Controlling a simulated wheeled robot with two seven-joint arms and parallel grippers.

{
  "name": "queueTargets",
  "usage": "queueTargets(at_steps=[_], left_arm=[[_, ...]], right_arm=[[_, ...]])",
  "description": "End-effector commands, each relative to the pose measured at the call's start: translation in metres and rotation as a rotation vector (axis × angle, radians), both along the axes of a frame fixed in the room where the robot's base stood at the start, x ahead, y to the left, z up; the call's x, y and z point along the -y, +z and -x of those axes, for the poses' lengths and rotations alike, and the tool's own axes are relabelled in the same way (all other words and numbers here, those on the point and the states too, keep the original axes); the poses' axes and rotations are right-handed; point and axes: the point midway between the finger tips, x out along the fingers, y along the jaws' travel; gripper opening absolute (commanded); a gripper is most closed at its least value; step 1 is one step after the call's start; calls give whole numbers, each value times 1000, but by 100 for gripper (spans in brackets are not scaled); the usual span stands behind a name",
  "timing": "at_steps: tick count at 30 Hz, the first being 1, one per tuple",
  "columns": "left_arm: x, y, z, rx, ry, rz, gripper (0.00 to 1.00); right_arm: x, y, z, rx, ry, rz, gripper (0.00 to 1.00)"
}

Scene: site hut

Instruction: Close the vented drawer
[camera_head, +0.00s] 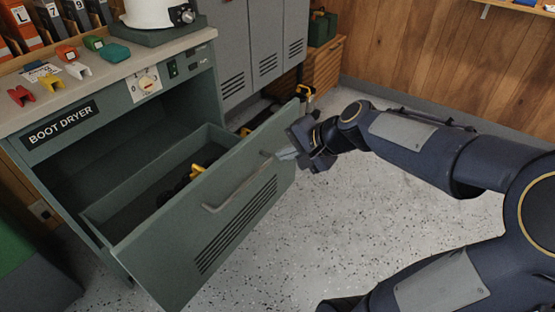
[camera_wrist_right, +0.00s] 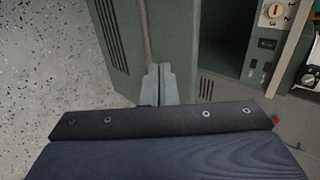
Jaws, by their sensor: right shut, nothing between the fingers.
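The vented drawer (camera_head: 215,220) is a grey-green drawer with slots in its front and a bar handle (camera_head: 245,185). It stands pulled far out of the boot dryer cabinet (camera_head: 60,125). A dark item with yellow parts (camera_head: 195,172) lies inside it. My right gripper (camera_head: 284,154) is at the far end of the handle, fingers together. In the right wrist view its fingertips (camera_wrist_right: 160,72) are shut at the end of the handle bar (camera_wrist_right: 146,30); I cannot tell whether they touch it. My left gripper is not in view.
Clips and small blocks (camera_head: 70,60) and a white pot (camera_head: 158,12) stand on the cabinet top. Grey vented lockers (camera_head: 265,45) and a wooden crate (camera_head: 323,65) are behind. The speckled floor (camera_head: 380,215) before the drawer is clear.

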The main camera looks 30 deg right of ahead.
Motion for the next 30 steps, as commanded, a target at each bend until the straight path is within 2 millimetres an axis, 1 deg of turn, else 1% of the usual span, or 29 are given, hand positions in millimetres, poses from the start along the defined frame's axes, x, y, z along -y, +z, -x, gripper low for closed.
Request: queueTargets(at_steps=[1,6,12,16,21,30], left_arm=[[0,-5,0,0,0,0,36],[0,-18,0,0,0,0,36],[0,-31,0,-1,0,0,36],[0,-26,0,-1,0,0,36],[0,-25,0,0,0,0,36],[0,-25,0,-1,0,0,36]], right_arm=[[-3,-9,-5,-4,4,-1,0],[-14,-35,-29,-5,4,-2,0],[-26,-63,-58,-3,6,0,0],[-33,-59,-77,-1,6,1,0],[-39,-58,-91,1,6,2,0],[-40,-58,-95,0,3,2,0]])
